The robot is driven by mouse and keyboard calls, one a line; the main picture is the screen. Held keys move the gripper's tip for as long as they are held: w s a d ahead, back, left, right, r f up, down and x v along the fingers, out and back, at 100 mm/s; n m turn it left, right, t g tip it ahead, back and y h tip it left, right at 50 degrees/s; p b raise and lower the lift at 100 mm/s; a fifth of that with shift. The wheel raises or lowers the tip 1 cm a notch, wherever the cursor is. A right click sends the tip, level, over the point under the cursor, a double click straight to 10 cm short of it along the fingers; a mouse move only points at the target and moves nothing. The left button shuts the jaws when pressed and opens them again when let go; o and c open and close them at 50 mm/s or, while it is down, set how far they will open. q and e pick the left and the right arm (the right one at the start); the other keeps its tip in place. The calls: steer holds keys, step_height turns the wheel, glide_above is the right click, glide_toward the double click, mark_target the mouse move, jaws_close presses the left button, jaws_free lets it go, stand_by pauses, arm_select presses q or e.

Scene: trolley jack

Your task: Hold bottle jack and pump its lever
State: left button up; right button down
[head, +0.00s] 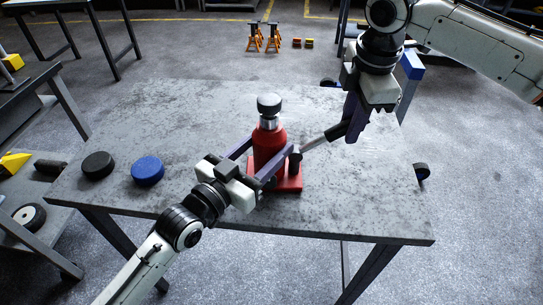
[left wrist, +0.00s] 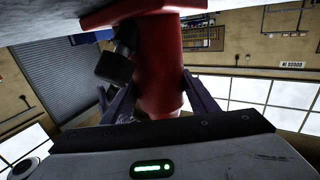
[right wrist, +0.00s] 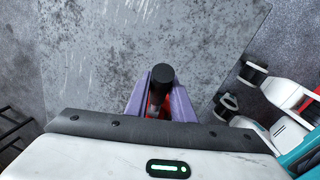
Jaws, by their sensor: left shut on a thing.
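The red bottle jack (head: 268,148) stands upright on the grey table, with a dark round cap on top. My left gripper (head: 264,163) is shut on its red body from the front, one finger on each side; the body also fills the middle of the left wrist view (left wrist: 158,65). The jack's lever (head: 318,138) slants up to the right and ends in a black grip. My right gripper (head: 350,122) is at that grip. In the right wrist view the black grip (right wrist: 162,75) lies between the two purple fingers; whether they press on it is unclear.
A black disc (head: 97,165) and a blue disc (head: 147,170) lie on the left of the table (head: 350,200). Orange jack stands (head: 264,38) are on the floor behind. The table's right part is clear.

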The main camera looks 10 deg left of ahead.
steer(key=shift+d+f+g+y, duration=0.1)
steer(key=shift+d+f+y, duration=0.3)
steer(key=shift+f+y, duration=0.4)
steer(key=shift+d+f+g+y, duration=0.1)
steer(key=shift+d+f+y, duration=0.25)
steer(key=shift+f+y, duration=0.35)
steer(key=shift+d+f+g+y, duration=0.1)
steer(key=shift+d+f+y, duration=0.3)
steer(key=shift+f+y, duration=0.4)
steer(key=a+r+h, duration=0.1)
steer(key=r+h, duration=0.2)
steer(key=shift+a, duration=0.35)
steer(key=shift+a+r+h, duration=0.25)
steer(key=shift+r+h, duration=0.35)
